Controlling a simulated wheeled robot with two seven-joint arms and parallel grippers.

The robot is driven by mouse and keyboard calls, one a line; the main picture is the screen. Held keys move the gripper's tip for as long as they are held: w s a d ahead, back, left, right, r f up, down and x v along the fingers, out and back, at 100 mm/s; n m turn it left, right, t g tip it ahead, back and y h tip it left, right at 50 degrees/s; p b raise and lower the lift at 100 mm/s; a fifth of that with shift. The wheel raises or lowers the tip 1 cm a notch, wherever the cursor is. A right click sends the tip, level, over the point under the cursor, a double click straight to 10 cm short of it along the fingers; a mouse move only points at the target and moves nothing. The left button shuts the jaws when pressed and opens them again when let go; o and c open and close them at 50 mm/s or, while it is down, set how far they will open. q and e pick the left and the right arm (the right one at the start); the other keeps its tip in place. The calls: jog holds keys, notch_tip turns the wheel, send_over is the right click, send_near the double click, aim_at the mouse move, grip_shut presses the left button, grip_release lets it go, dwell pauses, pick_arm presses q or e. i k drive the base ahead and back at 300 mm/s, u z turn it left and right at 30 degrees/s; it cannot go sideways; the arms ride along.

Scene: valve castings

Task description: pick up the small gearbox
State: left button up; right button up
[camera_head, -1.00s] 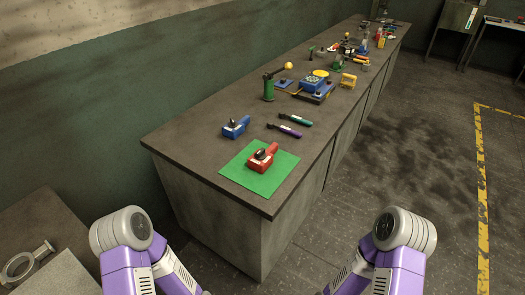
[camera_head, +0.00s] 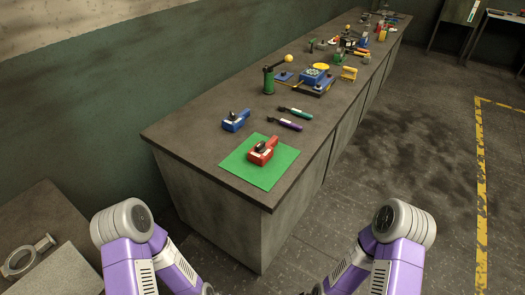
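Two small housings that could be the small gearbox lie at the near end of the long bench (camera_head: 200,153). A red one (camera_head: 262,151) with a dark round part on top and a stub to one side sits on a green mat (camera_head: 237,166). A blue one (camera_head: 235,121) of similar shape sits on the bare bench behind it, to the left. I cannot tell from the view which is meant. My two arms show at the bottom left and bottom right, well short of the bench. Their grippers are below the picture edge.
Behind the housings lie a teal-handled tool (camera_head: 295,112) and a purple-handled tool (camera_head: 285,125). A green post with a yellow-knobbed lever (camera_head: 268,80) stands farther back, with more parts beyond. A metal ring part (camera_head: 20,260) lies at left. Floor to the right is clear.

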aim_at(260, 160)
jog(key=u, duration=0.35)
jog(key=k, duration=0.3)
jog(key=z, duration=1.15)
jog(key=i, duration=0.75)
jog(key=u, duration=0.8)
jog(key=i, duration=0.45)
jog(key=u, duration=0.35)
